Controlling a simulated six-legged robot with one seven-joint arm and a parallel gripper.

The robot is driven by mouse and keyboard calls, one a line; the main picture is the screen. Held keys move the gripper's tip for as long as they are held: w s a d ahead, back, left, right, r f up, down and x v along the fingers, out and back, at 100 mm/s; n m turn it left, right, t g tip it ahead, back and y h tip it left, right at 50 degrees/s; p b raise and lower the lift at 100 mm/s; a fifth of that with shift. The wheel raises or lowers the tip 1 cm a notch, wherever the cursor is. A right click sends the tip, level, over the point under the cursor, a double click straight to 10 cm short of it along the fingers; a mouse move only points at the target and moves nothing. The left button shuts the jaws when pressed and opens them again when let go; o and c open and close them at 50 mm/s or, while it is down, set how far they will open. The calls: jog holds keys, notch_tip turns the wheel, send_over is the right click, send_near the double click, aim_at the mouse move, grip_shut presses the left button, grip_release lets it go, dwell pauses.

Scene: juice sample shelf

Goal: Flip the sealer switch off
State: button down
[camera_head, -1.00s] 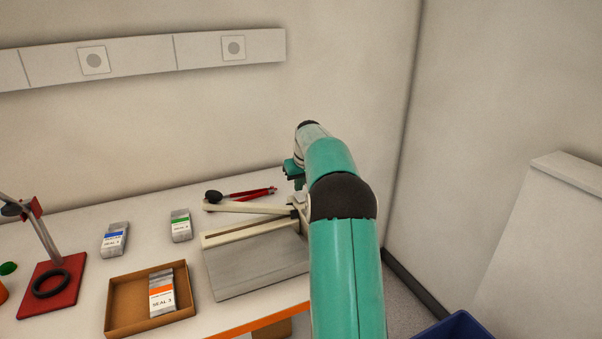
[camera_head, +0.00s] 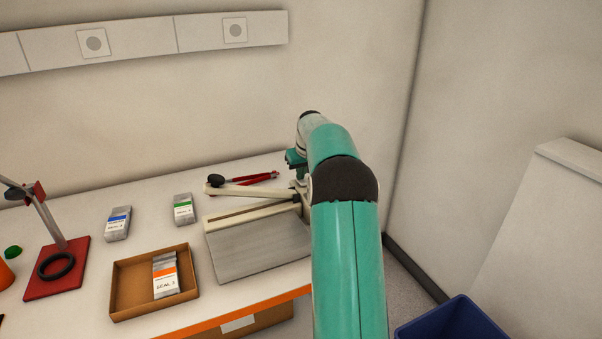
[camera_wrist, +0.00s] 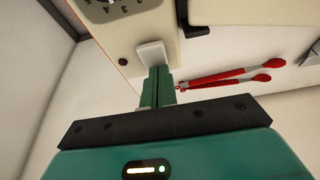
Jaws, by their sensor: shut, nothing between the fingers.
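The sealer (camera_head: 258,253) is a cream device with a flat grey plate and a raised arm (camera_head: 245,191), at the right of the table. In the wrist view its cream housing (camera_wrist: 175,25) carries a white rocker switch (camera_wrist: 152,54), a numbered dial (camera_wrist: 118,8) and a small dark red spot (camera_wrist: 122,61). My gripper (camera_wrist: 158,70) is shut and empty, with its tips at the lower edge of the switch; I cannot tell if they touch it. In the head view my gripper (camera_head: 295,158) is small and partly hidden by my arm, which also hides the switch.
Red-handled tongs (camera_head: 252,180) lie behind the sealer. A cardboard tray (camera_head: 125,290) holds an orange-label pouch (camera_head: 165,277). A red-based stand (camera_head: 70,280) is at far left, a blue bin (camera_head: 455,320) at lower right.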

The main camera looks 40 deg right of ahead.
jog(key=shift+s+a+f, duration=0.15)
jog(key=shift+s, duration=0.25)
jog(key=shift+s+a+f, duration=0.1)
jog(key=shift+s, duration=0.3)
jog(key=shift+r, duration=0.15)
jog(key=v, duration=1.4)
jog(key=shift+w, duration=0.1)
jog(key=shift+w+d+r, duration=0.2)
jog(key=shift+w+d, duration=0.05)
jog(key=shift+w, duration=0.2)
jog(key=shift+w+d+r, duration=0.15)
jog(key=shift+w+d, duration=0.05)
jog(key=shift+w, duration=0.25)
jog(key=shift+f, duration=0.15)
